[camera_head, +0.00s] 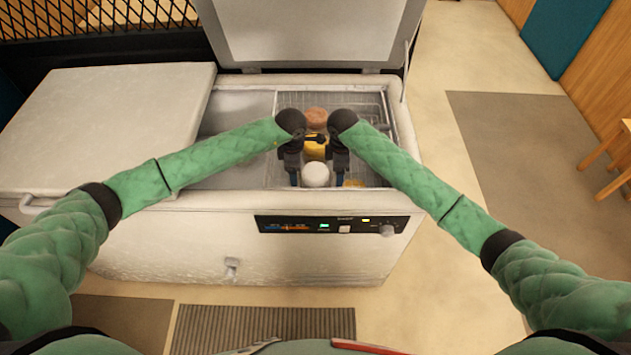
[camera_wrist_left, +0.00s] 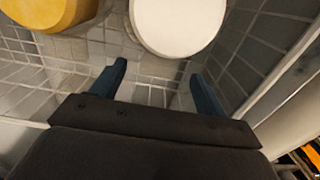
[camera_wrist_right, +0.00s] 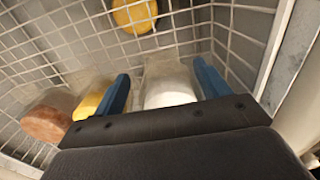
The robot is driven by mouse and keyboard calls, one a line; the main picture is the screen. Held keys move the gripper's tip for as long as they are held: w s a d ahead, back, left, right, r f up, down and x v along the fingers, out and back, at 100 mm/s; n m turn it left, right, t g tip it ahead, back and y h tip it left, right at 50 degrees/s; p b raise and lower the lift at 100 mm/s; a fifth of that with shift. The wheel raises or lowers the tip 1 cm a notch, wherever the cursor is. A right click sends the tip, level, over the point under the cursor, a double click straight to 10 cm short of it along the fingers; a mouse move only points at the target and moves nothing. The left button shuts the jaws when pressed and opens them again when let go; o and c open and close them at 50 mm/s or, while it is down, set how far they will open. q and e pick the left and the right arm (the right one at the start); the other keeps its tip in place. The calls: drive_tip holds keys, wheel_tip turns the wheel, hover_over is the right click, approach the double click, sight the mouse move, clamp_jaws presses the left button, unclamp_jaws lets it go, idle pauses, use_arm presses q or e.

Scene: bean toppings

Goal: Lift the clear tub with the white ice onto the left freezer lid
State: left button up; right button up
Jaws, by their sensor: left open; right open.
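The clear tub with white ice (camera_head: 316,174) stands in the wire basket of the open right half of the chest freezer. It shows in the left wrist view (camera_wrist_left: 178,22) and the right wrist view (camera_wrist_right: 170,92). My left gripper (camera_head: 294,178) is open at the tub's left side; in its wrist view the tub lies beyond the fingertips. My right gripper (camera_head: 341,178) is open at the tub's right side; in its wrist view the tub appears between the fingers. Contact cannot be told. The left freezer lid (camera_head: 105,120) is shut, flat and bare.
Behind the white tub stand a yellow tub (camera_head: 314,150) and a brownish-pink one (camera_head: 316,116). Another yellow thing (camera_head: 354,183) lies at the basket's front right. The right lid (camera_head: 310,30) stands raised. The basket's wire walls (camera_wrist_right: 245,40) are close to my right gripper.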

use_arm(q)
drive_tip(key=shift+f, duration=3.45)
use_arm(e)
drive_tip(key=shift+f, duration=3.45)
use_arm(q)
drive_tip(key=c, duration=1.1)
use_arm(e)
drive_tip(key=c, duration=1.1)
use_arm(q)
drive_tip(key=shift+o, duration=0.2)
use_arm(e)
drive_tip(key=shift+o, duration=0.2)
